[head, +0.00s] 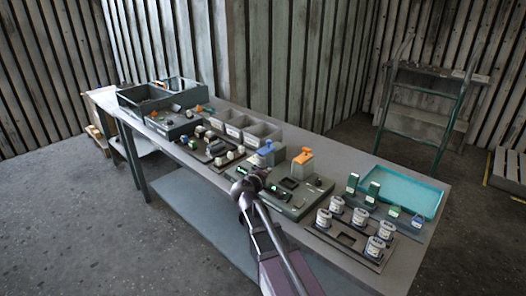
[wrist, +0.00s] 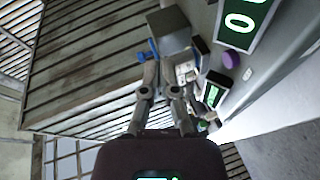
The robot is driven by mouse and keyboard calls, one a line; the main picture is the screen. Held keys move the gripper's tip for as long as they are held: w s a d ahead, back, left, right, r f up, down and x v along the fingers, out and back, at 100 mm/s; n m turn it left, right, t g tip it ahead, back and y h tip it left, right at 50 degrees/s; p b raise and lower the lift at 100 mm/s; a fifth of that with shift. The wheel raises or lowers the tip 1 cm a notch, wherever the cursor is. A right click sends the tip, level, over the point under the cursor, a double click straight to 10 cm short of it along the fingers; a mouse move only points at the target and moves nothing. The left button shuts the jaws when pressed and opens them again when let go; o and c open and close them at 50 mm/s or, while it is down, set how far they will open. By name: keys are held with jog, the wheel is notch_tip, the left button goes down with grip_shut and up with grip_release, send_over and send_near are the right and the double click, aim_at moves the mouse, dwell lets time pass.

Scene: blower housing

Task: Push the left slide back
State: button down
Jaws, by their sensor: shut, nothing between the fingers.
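The grey-green station (head: 308,197) sits mid-table and carries two raised slide blocks. The left slide (head: 265,155) has a blue top, and the other slide (head: 303,166) has an orange top. My gripper (head: 256,177) is shut and empty, just in front of the left slide and low over the station's left part. In the wrist view my gripper (wrist: 165,62) points at a grey block (wrist: 170,32) with a blue part (wrist: 149,48) beside it. I cannot tell whether the fingertips touch it. My arm hides the station's front left.
Green displays (wrist: 240,20) and a purple button (wrist: 231,60) show close beside the fingers. Grey bins (head: 240,127) and loose parts stand to the left.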

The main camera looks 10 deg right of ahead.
aim_at(263, 151)
jog(key=w+a+r+n+t+y+b, duration=0.1)
jog(key=w+a+r+n+t+b, duration=0.1)
jog(key=w+a+n+t, duration=0.2)
jog(key=shift+w+a+n+y, duration=0.3)
jog(key=shift+w+a+n, duration=0.25)
jog(key=shift+a, duration=0.7)
jog(key=shift+r, duration=0.1)
jog(key=x, duration=0.4)
jog(key=d+x, duration=0.1)
jog(key=x, duration=0.3)
jog(key=s+d+x, duration=0.1)
jog(key=x, duration=0.3)
jog(key=shift+r, duration=0.1)
jog(key=shift+w+d, duration=0.25)
jog(key=shift+d, duration=0.2)
jog(key=w+d, duration=0.2)
jog(key=d, duration=0.1)
jog(key=w+d, duration=0.1)
jog(key=d, duration=0.1)
jog(key=shift+w, duration=0.35)
